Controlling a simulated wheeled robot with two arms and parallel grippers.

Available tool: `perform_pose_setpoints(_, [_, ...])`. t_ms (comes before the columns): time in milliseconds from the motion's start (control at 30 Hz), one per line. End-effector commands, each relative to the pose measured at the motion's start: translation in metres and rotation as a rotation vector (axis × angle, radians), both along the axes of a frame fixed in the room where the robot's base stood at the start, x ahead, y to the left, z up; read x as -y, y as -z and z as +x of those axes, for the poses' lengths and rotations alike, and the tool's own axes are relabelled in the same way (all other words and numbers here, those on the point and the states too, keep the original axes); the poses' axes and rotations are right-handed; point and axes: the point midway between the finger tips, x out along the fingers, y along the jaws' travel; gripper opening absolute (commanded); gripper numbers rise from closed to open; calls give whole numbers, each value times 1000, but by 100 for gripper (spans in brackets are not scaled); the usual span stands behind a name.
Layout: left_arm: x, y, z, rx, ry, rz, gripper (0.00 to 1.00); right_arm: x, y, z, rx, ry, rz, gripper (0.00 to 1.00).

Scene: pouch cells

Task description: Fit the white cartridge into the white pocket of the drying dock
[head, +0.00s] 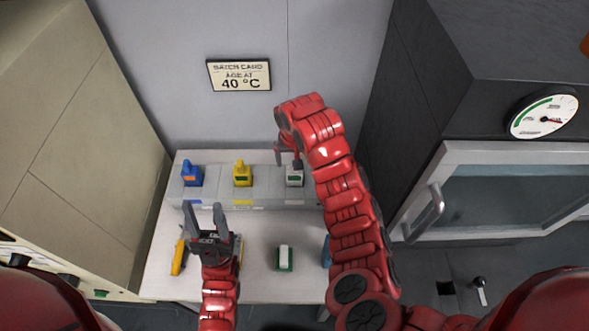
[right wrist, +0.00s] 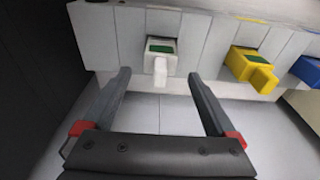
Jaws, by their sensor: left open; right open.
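The white cartridge (head: 295,176), with a green panel, sits in the rightmost occupied pocket of the drying dock (head: 222,192). In the right wrist view the white cartridge (right wrist: 160,55) is in line with its pocket, its white handle sticking out. How deep it is seated I cannot tell. My right gripper (head: 288,158) is at the cartridge in the head view. In the wrist view the right gripper (right wrist: 157,88) is open, its fingers apart on either side of the handle and not touching it. My left gripper (head: 205,212) is open and empty above the front left of the table.
A blue cartridge (head: 192,174) and a yellow cartridge (head: 242,174) stand in the dock to the left. A white and green block (head: 284,258) lies on the table (head: 260,228). A yellow item (head: 179,257) is left of my left gripper. A glass-fronted cabinet (head: 500,190) stands right.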

Motion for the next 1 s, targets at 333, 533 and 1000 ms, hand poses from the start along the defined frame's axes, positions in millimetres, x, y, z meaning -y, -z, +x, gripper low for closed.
perform_pose_setpoints(333, [0, -14, 0, 0, 0, 0, 50, 0, -56, -9, 0, 0, -4, 92])
perform_pose_setpoints(533, [0, -15, 0, 0, 0, 0, 50, 0, -62, -10, 0, 0, -1, 92])
perform_pose_setpoints(1000, [0, -14, 0, 0, 0, 0, 50, 0, -62, -10, -1, 0, -1, 92])
